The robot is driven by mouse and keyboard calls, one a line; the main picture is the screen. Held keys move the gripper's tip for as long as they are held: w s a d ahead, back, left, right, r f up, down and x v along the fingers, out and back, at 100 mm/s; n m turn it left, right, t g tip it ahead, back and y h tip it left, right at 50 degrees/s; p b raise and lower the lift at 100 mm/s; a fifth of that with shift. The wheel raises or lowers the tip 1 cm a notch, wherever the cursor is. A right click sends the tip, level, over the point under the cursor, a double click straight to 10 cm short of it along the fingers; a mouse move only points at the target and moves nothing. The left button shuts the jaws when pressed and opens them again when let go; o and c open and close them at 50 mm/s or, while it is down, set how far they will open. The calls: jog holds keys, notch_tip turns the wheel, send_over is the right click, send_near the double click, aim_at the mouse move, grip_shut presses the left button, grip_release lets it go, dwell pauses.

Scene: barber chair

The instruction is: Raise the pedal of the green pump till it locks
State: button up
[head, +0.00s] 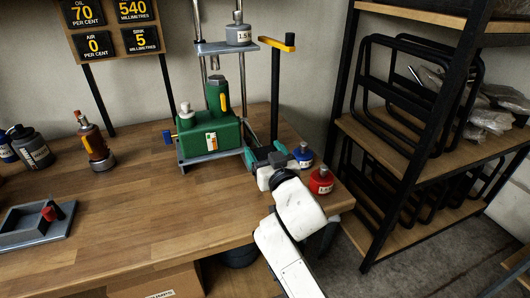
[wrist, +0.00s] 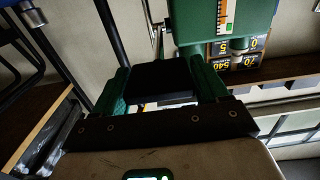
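The green pump (head: 208,137) stands on a grey base at the back right of the workbench, with a gauge label on its front. Its green body and label also show in the wrist view (wrist: 205,22). My gripper (head: 267,155) is low at the right of the pump, with green fingers to either side of a black pad. In the wrist view the pad, apparently the pedal (wrist: 160,84), fills the gap between the fingertips of my gripper (wrist: 160,75). I cannot tell whether the fingers press on it. My arm partly hides this spot in the head view.
Blue-topped (head: 303,154) and red (head: 321,180) weights sit close right of my gripper. A black post with a yellow handle (head: 277,42) rises behind. A shelf rack (head: 400,150) stands right. The bench's middle (head: 130,205) is clear. Signs (head: 112,28) read oil 70, air 0, 540, sink 5.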

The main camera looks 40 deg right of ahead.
jog(key=c, duration=1.1)
notch_tip(320, 180, up, 3)
jog(key=g+p, duration=0.1)
jog(key=p, duration=0.6)
jog(key=shift+w+r, duration=0.15)
jog(key=shift+r, duration=0.05)
jog(key=shift+w+d+r+p, duration=0.1)
jog(key=shift+w+r+p, duration=0.1)
jog(key=shift+r, duration=0.25)
jog(key=shift+w+r+p, duration=0.1)
jog(key=shift+r+p, duration=0.05)
jog(key=shift+r, duration=0.25)
jog(key=o, duration=1.4)
jog(key=shift+f, duration=0.15)
jog(key=shift+o, duration=0.2)
jog(key=b+v, duration=0.1)
jog(key=v, duration=1)
jog(key=shift+b, duration=0.3)
jog(key=shift+w+d, duration=0.1)
jog(key=shift+d, duration=0.05)
